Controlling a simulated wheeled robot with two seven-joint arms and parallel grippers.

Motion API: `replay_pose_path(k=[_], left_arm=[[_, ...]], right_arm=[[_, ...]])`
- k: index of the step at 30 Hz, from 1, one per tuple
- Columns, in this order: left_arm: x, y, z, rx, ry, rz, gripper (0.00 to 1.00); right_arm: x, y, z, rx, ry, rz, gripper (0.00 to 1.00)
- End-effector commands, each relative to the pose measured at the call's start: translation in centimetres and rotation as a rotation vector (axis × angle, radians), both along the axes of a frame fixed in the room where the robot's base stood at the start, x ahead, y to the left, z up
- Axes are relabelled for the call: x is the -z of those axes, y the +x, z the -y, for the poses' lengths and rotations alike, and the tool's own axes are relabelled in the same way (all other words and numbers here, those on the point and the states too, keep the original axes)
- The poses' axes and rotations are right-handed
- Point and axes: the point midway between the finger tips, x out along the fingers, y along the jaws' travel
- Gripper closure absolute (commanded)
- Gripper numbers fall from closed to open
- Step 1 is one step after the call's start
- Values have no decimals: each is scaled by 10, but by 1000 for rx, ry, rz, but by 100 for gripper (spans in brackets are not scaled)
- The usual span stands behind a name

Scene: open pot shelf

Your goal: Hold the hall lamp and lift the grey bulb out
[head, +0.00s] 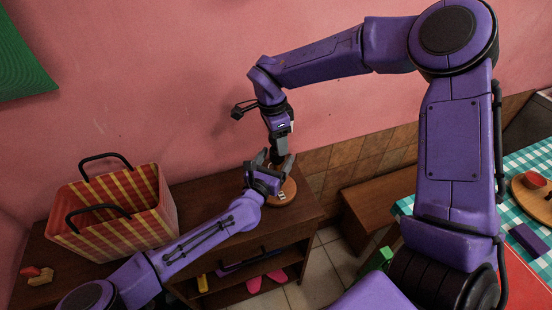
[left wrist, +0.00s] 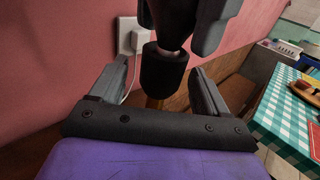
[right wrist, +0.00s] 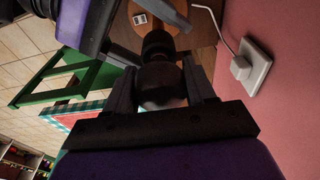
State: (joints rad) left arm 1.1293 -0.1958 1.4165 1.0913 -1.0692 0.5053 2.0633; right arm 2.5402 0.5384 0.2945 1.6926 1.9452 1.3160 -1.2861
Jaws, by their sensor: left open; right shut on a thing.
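The hall lamp has a round wooden base (head: 284,193) on the shelf top and a black socket (left wrist: 164,73) on its stem. My left gripper (head: 276,164) is open, with its fingers on either side of the socket and gaps visible in the left wrist view. My right gripper (right wrist: 157,72) is above the lamp, shut on the grey bulb (right wrist: 162,88). The bulb's lower end is right at the socket mouth; I cannot tell how deep it sits. In the head view the bulb is mostly hidden by the grippers.
A plaid bag (head: 112,222) stands left on the brown shelf (head: 200,195), near small wooden blocks (head: 38,275). A wall outlet (left wrist: 130,36) with a white cord is behind the lamp. A wooden bench (head: 372,203) and checked table (head: 535,165) are to the right.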

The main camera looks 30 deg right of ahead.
Motion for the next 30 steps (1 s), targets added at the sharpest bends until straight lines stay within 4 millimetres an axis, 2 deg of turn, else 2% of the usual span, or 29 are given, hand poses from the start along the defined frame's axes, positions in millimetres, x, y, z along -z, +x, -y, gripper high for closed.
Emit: replay_pose_path(k=[11, 12, 18, 30], left_arm=[[0, 4, 6, 0, 2, -1, 24], [0, 4, 6, 0, 2, -1, 37], [0, 4, 5, -1, 2, -1, 100], [0, 4, 5, -1, 2, -1, 100]], right_arm=[[0, 0, 0, 0, -1, 0, 63], [0, 0, 0, 0, -1, 0, 63], [0, 0, 0, 0, 0, 0, 63], [0, 0, 0, 0, -1, 0, 63]])
